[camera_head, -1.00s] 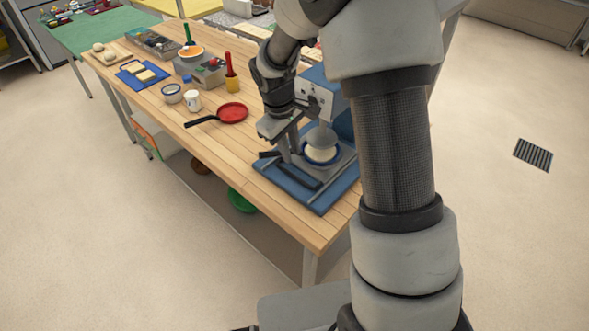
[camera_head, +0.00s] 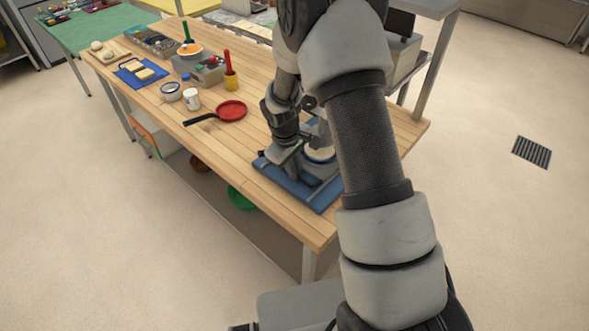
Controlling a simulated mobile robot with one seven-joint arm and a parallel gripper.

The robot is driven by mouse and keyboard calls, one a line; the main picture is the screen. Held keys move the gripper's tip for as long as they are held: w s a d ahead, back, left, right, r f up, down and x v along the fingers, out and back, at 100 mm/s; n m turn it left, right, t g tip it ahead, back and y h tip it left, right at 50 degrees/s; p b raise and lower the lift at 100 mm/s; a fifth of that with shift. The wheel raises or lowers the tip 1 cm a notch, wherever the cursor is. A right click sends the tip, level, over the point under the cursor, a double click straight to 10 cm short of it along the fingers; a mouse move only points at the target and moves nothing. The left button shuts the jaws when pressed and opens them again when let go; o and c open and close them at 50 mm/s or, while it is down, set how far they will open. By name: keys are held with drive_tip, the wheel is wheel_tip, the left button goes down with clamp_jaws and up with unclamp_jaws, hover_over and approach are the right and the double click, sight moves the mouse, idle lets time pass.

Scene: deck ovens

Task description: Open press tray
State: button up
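The press stands on a blue base (camera_head: 318,204) near the front right of the wooden table. My arm hides most of its upper body. Its tray area, with a round blue-rimmed piece (camera_head: 320,153) holding something pale, shows just right of my gripper. My gripper (camera_head: 299,174) points down, low over the front left part of the base, where the dark tray handle was visible before. The handle is now largely hidden behind it. I cannot tell whether the fingers touch the handle or are open or shut.
A red pan (camera_head: 231,111) lies left of the press. Behind it stand a white mug (camera_head: 192,99), a yellow pot (camera_head: 231,81) with a red tool, and a grey bin (camera_head: 208,73). The table's front edge is close to the press; the floor beyond is clear.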

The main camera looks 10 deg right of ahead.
clamp_jaws()
drive_tip(key=shift+s+a, duration=0.15)
drive_tip(key=shift+a, duration=0.05)
drive_tip(key=s+a+b, duration=0.5)
drive_tip(key=s+a, duration=0.4)
drive_tip(key=a, duration=0.4)
drive_tip(key=shift+s+a, duration=0.2)
drive_tip(key=shift+s, duration=0.15)
drive_tip(key=shift+o, duration=1.6)
unclamp_jaws()
